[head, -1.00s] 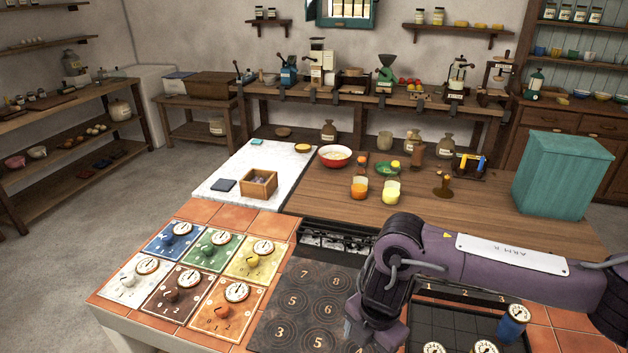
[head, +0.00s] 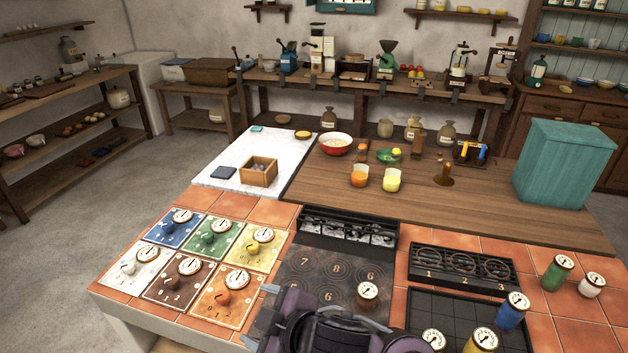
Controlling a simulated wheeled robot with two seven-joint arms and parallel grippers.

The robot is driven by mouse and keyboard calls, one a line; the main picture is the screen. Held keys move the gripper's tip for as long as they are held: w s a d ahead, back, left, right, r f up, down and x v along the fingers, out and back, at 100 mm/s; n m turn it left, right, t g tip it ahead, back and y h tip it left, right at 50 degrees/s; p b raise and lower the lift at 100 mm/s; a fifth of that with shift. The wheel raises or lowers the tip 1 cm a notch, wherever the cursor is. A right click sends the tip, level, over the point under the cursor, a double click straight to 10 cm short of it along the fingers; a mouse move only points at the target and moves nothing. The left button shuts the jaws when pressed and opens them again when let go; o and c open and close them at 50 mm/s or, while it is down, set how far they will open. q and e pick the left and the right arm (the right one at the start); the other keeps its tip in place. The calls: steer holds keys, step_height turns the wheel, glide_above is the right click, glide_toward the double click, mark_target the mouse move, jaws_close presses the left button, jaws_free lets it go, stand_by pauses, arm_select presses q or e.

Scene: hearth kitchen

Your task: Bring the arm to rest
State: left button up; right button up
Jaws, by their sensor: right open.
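My right gripper (head: 258,316) is at the bottom middle of the head view, with its purple arm low at the lower edge. Its fingers point left and are apart, and I see nothing between them. It is over the front part of the dark numbered hob (head: 318,272), just right of the orange dial panel (head: 222,297). Whether it touches the surface I cannot tell. The gripper and arm hide the front of the hob. My left gripper is not in view.
A small round gauge (head: 368,293) stands on the hob. Several colored gauge-topped canisters, including a blue one (head: 512,312), stand at the right by a black grid tray (head: 455,308). A teal bin (head: 562,165) stands on the wooden counter (head: 440,212), whose front is clear.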

steer(key=s+d+f+m+g+h, duration=0.1)
steer(key=s+d+f+m+h, duration=0.3)
steer(key=d, duration=0.5)
steer(key=s+d+f+m+g+h, duration=0.1)
steer(key=s+d+f+m+g, duration=0.15)
steer(key=d+m, duration=0.55)
steer(key=s+d+f+m+g+h, duration=0.1)
steer(key=s+d+f+m+h, duration=0.3)
steer(key=d, duration=0.7)
step_height(320, 180, down, 31)
steer(key=s+n+g, duration=0.1)
steer(key=s+n, duration=0.1)
steer(key=s+d+f, duration=0.2)
steer(key=s+f, duration=0.7)
steer(key=s+d+f+g, duration=0.1)
steer(key=s+f, duration=0.7)
steer(key=s, duration=0.2)
steer(key=shift+s+d+f+y, duration=0.3)
steer(key=shift+d+f, duration=0.05)
steer(key=shift+f, duration=0.05)
steer(key=shift+s+g, duration=0.1)
steer(key=shift+g, duration=0.15)
